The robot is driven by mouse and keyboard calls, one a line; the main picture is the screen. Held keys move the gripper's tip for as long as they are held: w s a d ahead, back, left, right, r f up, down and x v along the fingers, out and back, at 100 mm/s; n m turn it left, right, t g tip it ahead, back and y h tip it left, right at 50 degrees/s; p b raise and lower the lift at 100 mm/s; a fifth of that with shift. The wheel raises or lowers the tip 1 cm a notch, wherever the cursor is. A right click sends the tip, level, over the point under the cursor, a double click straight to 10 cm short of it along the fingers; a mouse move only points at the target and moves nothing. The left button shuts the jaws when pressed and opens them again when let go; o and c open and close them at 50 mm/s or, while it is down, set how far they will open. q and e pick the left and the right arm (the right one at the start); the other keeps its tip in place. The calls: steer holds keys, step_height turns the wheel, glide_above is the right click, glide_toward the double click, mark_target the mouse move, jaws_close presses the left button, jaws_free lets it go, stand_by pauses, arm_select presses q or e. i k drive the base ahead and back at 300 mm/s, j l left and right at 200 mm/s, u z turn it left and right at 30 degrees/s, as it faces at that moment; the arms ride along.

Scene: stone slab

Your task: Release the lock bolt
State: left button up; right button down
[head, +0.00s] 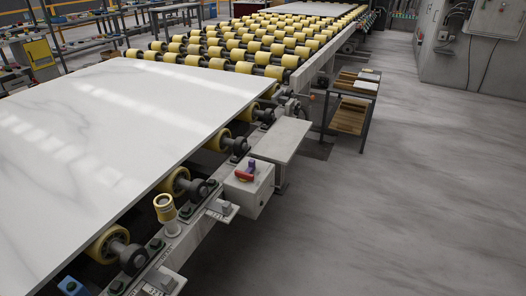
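I cannot tell for sure which part is the lock bolt. A short upright post with a yellow ringed top (167,212) stands on the conveyor's side rail (190,238). A small grey metal block on a plate (222,208) sits beside the rail, to the right of the post. A similar metal fitting (164,281) is at the bottom edge of the head view. Neither of my grippers is in view.
A white stone slab (120,130) lies on yellow rollers (174,181). A grey box (248,188) with a red handle (244,176) and a purple knob is fixed beside the rail. A small shelf cart (351,110) stands farther back. The floor at right is clear.

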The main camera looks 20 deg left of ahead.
mark_target(251, 163)
steer(key=i+u, duration=0.25)
steer(key=u, duration=0.2)
steer(key=i+l+u, duration=0.15)
steer(key=u, duration=0.25)
steer(key=i+l+u, duration=0.2)
steer(key=i+u, duration=0.4)
steer(key=u, duration=0.25)
steer(key=i+l+u, duration=0.1)
steer(key=u, duration=0.35)
steer(key=l, duration=0.05)
